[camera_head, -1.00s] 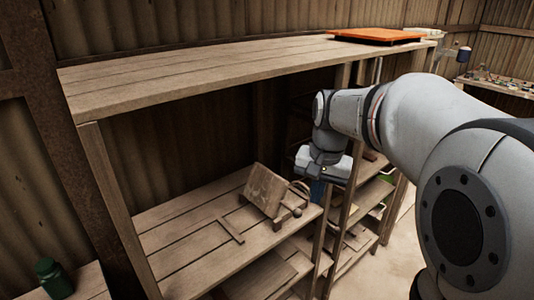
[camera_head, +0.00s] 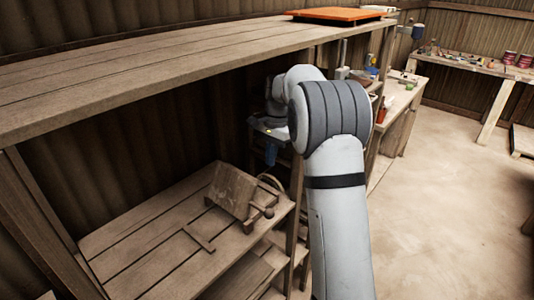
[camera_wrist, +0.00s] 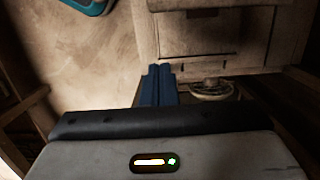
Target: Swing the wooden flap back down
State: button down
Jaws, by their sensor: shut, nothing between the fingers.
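The wooden flap (camera_head: 232,190) stands tilted up on the tile press, on the lower shelf in the head view. The press has a wooden base, and a round knob (camera_head: 268,213) sits at its right side. My gripper (camera_head: 270,152) is up and to the right of the flap, apart from it in the head view, partly hidden by my arm. In the wrist view its blue fingers (camera_wrist: 159,72) are together and empty. Pale woodwork (camera_wrist: 215,35) lies just beyond the fingertips there; I cannot tell which part of the press it is.
The upper shelf board (camera_head: 150,75) runs above the press and bears an orange panel (camera_head: 335,14). A post of the shelf stands right of the press. The floor on the right is clear.

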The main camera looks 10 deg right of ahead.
jog(key=s+a+f+p, duration=0.1)
jog(key=s+a+f, duration=0.1)
jog(key=a+f, duration=0.2)
jog(key=shift+s+f+p, duration=0.25)
jog(key=shift+s+p, duration=0.05)
jog(key=shift+p, duration=0.1)
jog(key=shift+d, duration=0.15)
